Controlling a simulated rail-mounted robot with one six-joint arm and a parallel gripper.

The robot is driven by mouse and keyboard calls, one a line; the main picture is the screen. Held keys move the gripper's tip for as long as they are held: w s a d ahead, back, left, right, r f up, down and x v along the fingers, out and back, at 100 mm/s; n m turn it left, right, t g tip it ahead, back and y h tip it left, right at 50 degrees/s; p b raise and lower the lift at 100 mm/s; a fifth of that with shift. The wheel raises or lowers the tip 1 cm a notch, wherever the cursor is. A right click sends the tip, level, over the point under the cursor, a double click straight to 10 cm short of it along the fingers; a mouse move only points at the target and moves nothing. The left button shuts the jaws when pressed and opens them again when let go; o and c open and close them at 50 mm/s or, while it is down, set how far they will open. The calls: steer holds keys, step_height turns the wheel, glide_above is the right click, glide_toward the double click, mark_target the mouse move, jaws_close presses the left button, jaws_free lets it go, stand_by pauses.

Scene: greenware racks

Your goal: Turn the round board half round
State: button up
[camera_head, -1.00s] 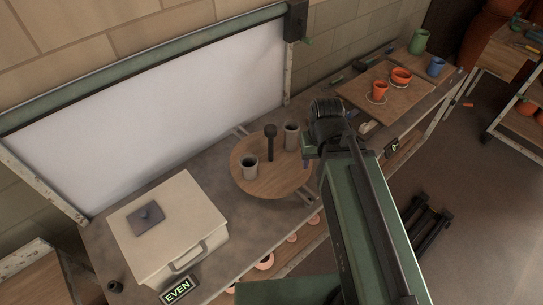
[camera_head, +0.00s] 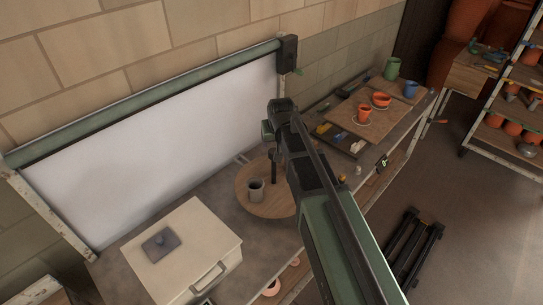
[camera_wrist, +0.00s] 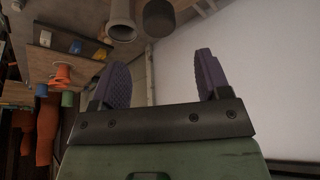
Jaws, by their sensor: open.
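In the wrist view a grey cup (camera_wrist: 121,22) and the dark knob (camera_wrist: 158,18) show at the top, beyond the fingers. My gripper (camera_wrist: 160,78) is open, with two purple ridged fingers apart and nothing between them. In the head view my arm hides the board's right side and any second cup.
A cream box (camera_head: 180,255) with a handle and a grey piece on top stands left on the bench. A large white screen (camera_head: 150,150) runs along the back. At right, a flat board (camera_head: 385,128) carries orange pots. Green and blue jugs stand beyond.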

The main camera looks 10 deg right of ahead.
mark_target(274, 150)
steer(key=b+x, duration=0.7)
steer(key=x, duration=0.2)
steer(key=shift+f, duration=0.2)
steer(key=shift+r, duration=0.1)
steer(key=c, duration=1.3)
